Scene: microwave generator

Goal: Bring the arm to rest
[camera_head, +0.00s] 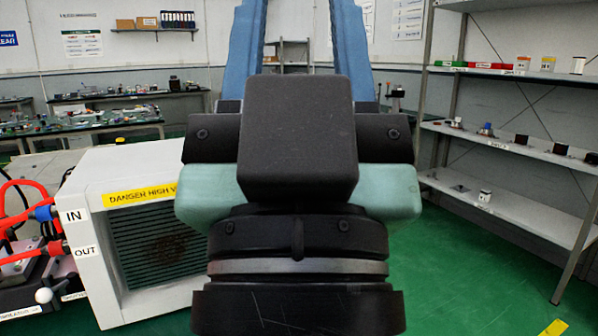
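My gripper (298,30) points up and away from the camera, in the middle of the view. Its two long blue fingers stand apart with a clear gap between them, and nothing shows in that gap. The fingertips are cut off by the top edge. The black and teal gripper body and the black wrist with a silver ring fill the centre and hide what lies behind them. A white cabinet (82,255) with a yellow "DANGER HIGH V..." label and a dark grille stands to the left, its right part hidden behind my gripper body.
Red hoses (18,190) and blue fittings sit beside the cabinet at the left edge. Metal shelving (520,152) with small items stands at the right. Cluttered workbenches (105,122) stand at the back left. Green floor (465,285) is open between my gripper and the shelving.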

